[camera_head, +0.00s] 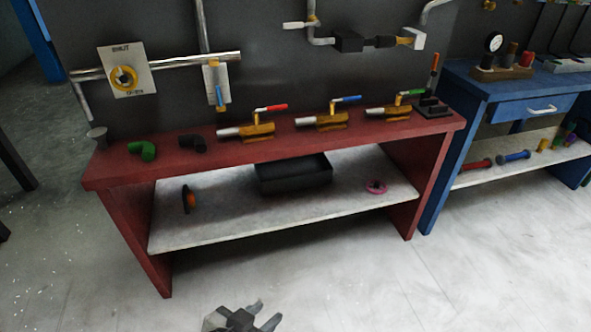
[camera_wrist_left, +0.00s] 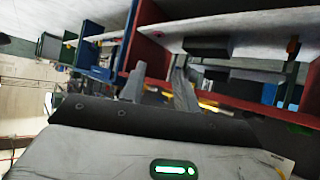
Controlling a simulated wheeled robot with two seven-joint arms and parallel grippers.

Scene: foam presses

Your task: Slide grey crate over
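The dark grey crate (camera_head: 293,176) sits on the white lower shelf (camera_head: 225,227) of the red bench, near the middle and towards the back. It is open at the top and looks empty. It also shows in the left wrist view (camera_wrist_left: 207,47), where the scene appears upside down. My left gripper (camera_head: 264,313) is low in front of the bench, apart from the crate and the shelf. Its two fingers are spread, with nothing between them; they also show in the left wrist view (camera_wrist_left: 160,86). My right gripper is not in view.
An orange-and-black wheel (camera_head: 188,199) stands left of the crate, and a pink ring (camera_head: 376,187) lies to its right. The red bench top (camera_head: 205,160) above carries several valves and fittings. A blue bench (camera_head: 470,85) stands at right. The floor in front is clear.

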